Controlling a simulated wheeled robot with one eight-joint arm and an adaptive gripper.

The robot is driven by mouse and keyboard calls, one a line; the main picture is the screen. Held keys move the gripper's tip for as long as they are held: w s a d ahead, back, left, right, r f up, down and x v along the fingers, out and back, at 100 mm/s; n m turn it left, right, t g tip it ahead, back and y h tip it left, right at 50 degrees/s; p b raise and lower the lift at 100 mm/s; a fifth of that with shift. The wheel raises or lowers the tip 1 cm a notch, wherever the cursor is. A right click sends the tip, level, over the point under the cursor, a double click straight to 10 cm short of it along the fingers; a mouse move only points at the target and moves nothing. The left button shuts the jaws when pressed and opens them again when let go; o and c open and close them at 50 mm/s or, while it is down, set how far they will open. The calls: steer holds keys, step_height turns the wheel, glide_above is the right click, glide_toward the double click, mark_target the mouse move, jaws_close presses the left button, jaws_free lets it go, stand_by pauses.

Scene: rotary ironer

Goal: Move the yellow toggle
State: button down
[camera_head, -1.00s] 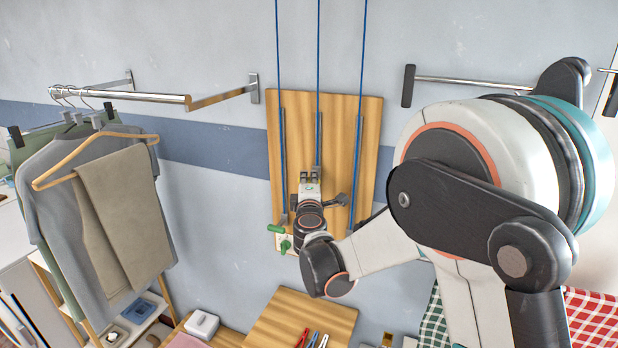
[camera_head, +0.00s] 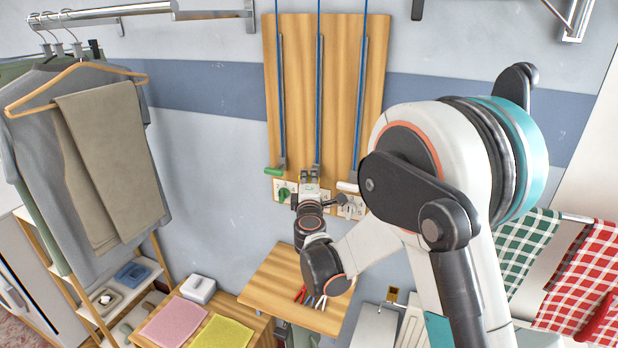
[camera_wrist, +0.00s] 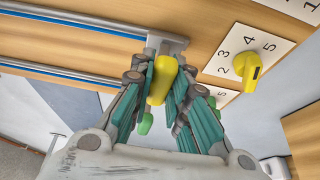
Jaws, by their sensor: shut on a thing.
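The yellow toggle (camera_wrist: 161,80) is a short rounded handle on a metal slider bracket (camera_wrist: 166,43) at the wooden board. In the wrist view my gripper (camera_wrist: 165,72) has its two fingers on either side of the toggle, shut on it. In the head view my gripper (camera_head: 311,176) is at the lower end of the board's middle rail, and it hides the toggle. A yellow knob (camera_wrist: 248,66) points between numbers on a white dial plate, right of the toggle in the wrist view, apart from my fingers.
The wooden board (camera_head: 340,80) has three rails with blue cords. A green handle (camera_head: 274,171) and a white handle (camera_head: 347,186) flank my gripper. A green knob (camera_head: 284,194) sits below left. A wooden shelf (camera_head: 290,275) with tools is below; hanging clothes (camera_head: 110,170) are at left.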

steer(key=shift+s+d+f, duration=0.1)
steer(key=shift+f, duration=0.2)
steer(key=c, duration=1.5)
jaws_free()
steer(key=s, duration=1.2)
steer(key=shift+d, duration=0.2)
